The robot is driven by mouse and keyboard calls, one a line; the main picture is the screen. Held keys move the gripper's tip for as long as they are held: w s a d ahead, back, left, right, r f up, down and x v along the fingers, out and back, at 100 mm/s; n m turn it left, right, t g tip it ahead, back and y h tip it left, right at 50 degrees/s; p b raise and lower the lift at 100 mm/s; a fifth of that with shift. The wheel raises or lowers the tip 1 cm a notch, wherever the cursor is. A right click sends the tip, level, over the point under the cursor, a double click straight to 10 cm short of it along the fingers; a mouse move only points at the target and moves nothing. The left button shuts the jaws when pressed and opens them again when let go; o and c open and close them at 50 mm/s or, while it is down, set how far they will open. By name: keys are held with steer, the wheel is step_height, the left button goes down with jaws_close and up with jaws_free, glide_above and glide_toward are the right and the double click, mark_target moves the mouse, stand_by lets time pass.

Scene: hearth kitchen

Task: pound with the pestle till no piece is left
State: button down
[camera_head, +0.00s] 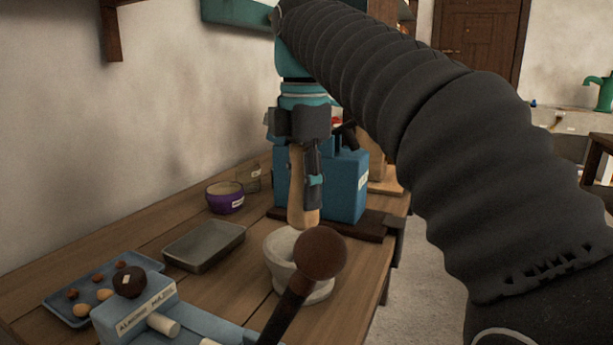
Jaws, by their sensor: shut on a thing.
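My gripper (306,178) is shut on a pale wooden pestle (296,190), which hangs nearly upright. The pestle's rounded lower end shows at the far side of the pale stone mortar (282,264); I cannot tell whether it is above the bowl or just behind its rim. The mortar stands on the wooden table. A brown round head on a dark stick in front covers its right part. The inside of the bowl is mostly hidden, and I see no pieces in it.
A metal tray (204,246) lies left of the mortar, with a purple bowl (225,198) behind. A blue tray (72,311) of several nuts and a labelled blue box (146,315) are front left. A blue block (345,190) stands behind the pestle. The table edge is right.

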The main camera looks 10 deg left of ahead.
mark_target(305, 214)
steer(key=shift+f+b, duration=1.3)
steer(key=shift+f, duration=1)
steer(key=shift+f, duration=0.1)
steer(key=shift+f+b, duration=1)
steer(key=shift+f, duration=0.45)
steer(key=shift+r, duration=0.15)
step_height(305, 214, up, 4)
steer(key=p, duration=0.4)
steer(key=shift+r+p, duration=0.2)
steer(key=shift+p, duration=0.2)
steer(key=shift+f, duration=0.1)
steer(key=shift+f, duration=0.1)
steer(key=shift+f+b, duration=0.45)
steer(key=shift+f, duration=0.15)
